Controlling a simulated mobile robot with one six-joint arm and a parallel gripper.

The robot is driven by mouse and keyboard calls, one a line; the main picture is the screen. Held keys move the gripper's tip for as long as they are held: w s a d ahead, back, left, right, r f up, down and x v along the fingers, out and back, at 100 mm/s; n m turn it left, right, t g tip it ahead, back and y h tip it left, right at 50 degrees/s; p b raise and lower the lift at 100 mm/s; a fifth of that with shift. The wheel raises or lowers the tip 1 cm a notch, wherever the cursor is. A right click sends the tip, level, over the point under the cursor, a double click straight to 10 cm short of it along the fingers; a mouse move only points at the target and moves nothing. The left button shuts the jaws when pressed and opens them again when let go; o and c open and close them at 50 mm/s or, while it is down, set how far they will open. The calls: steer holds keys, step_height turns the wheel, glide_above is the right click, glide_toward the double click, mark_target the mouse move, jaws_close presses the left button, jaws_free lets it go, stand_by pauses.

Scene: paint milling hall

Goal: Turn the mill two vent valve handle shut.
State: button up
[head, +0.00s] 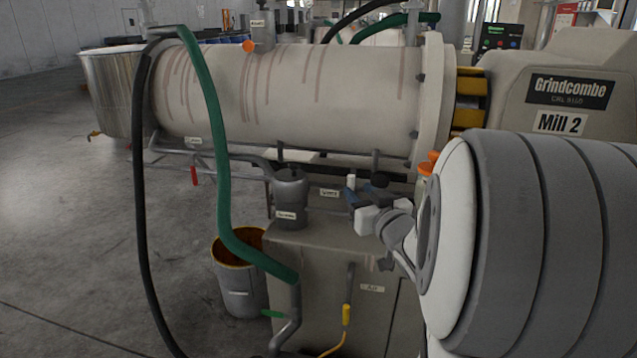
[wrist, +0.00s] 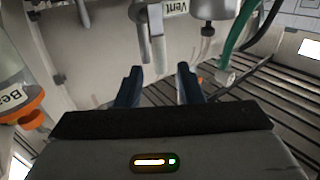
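Mill 2 is a large beige machine with a long horizontal drum (head: 290,90) and a "Mill 2" sign (head: 561,122). In the wrist view, a pale grey lever (wrist: 157,45) hangs beside a label reading "Vent" (wrist: 177,8). My gripper (wrist: 158,75) is open, with dark blue fingers on either side of the lever's lower end in the picture. I cannot tell whether the lever's end is between the fingertips or just beyond them. In the head view my gripper (head: 364,193) is in front of the cabinet under the drum, and the lever is hard to make out.
A bottle with an orange cap (wrist: 30,118) is close at the left in the wrist view. A green hose (head: 215,150) and a black hose (head: 140,190) hang in front of the mill. A bucket (head: 238,290) stands by the cabinet. Floor at the left is clear.

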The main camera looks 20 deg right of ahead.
mark_target(352, 185)
steer(key=w, duration=0.5)
steer(key=shift+w, duration=0.3)
steer(key=shift+c, duration=0.5)
jaws_close()
steer(key=shift+a, duration=0.1)
